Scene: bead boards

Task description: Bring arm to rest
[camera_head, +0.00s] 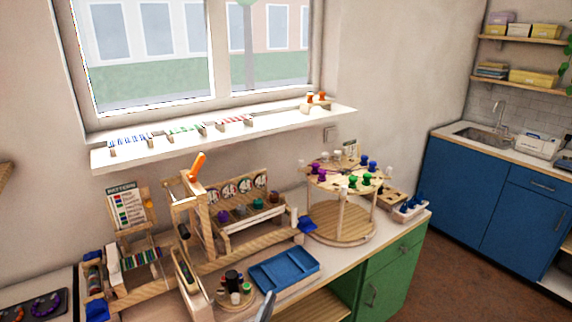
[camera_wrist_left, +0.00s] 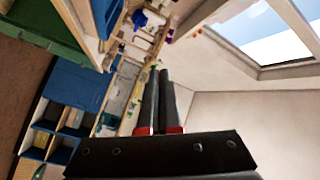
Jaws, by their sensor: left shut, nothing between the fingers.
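My left gripper (camera_wrist_left: 159,74) shows in the left wrist view, its two dark fingers with red bases side by side and closed. Nothing is held between them. It points away from the camera over the scene, which appears turned on its side. In the head view, a small grey sliver at the bottom edge may be part of my left arm; the gripper cannot be made out clearly there. My right gripper is in neither view.
A wooden bench holds a blue tray (camera_head: 284,269), a round two-tier stand (camera_head: 340,222) with coloured pegs, and a wooden frame with an orange handle (camera_head: 197,166). A window shelf (camera_head: 220,137) runs behind. Blue cabinets (camera_head: 470,190) stand right; brown floor (camera_head: 440,265) is clear.

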